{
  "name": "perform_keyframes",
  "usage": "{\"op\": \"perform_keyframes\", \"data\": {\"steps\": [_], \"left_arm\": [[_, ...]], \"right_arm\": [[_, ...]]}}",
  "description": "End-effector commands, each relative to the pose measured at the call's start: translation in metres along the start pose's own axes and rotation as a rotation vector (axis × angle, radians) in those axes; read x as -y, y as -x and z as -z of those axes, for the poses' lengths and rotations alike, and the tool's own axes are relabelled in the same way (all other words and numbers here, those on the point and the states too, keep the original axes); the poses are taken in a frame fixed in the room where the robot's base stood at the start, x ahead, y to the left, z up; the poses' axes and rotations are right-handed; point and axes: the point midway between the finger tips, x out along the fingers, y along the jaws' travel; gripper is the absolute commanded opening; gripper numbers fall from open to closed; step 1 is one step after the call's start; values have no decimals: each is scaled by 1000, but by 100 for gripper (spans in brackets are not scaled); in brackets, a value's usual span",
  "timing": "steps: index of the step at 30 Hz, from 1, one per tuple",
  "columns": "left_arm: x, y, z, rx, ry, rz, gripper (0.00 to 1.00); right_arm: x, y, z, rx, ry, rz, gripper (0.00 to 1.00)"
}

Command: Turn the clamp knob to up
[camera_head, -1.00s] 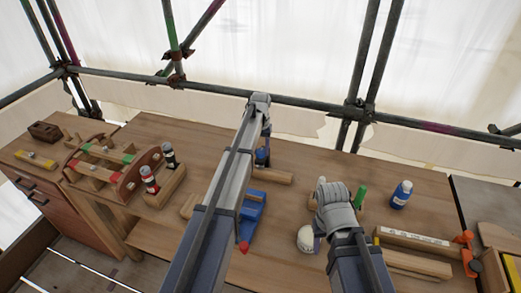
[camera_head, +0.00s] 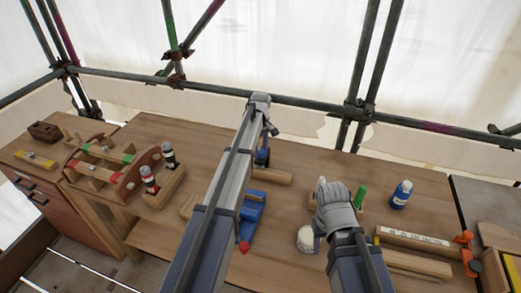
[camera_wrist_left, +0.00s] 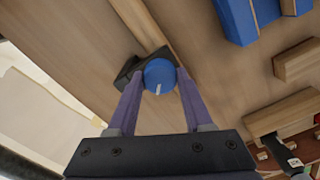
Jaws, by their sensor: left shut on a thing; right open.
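The clamp knob, a round blue cap with a white line, sits between the two purple fingertips of my left gripper (camera_wrist_left: 158,82) in the left wrist view, and the gripper is shut on this knob (camera_wrist_left: 160,72). The white line points to the bottom of that view. A dark clamp body (camera_wrist_left: 127,73) shows beside the knob, against a wooden bar (camera_wrist_left: 143,22). In the head view the left gripper (camera_head: 264,147) points down at the knob, which is mostly hidden by it. My right gripper (camera_head: 318,240) is open, its fingers largely hidden behind its wrist.
A blue tool (camera_head: 252,212) lies beside my left arm. A white ball-shaped thing (camera_head: 305,239) is near my right gripper. A blue bottle (camera_head: 401,195) and green peg (camera_head: 361,194) stand to the right. A wooden rack (camera_head: 110,168) stands left. Scaffold poles run behind the bench.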

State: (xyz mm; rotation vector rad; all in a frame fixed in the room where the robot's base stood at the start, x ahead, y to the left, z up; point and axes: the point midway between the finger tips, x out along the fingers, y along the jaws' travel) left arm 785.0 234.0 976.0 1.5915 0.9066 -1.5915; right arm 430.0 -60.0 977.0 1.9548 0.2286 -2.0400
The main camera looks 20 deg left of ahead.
Motion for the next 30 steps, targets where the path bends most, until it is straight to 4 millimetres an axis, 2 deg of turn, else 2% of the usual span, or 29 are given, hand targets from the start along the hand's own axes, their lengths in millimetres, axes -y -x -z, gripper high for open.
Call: {"op": "perform_keyframes", "data": {"steps": [30], "left_arm": [[0,0,0,0,966,0,0]], "right_arm": [[0,0,0,0,0,0,50]]}}
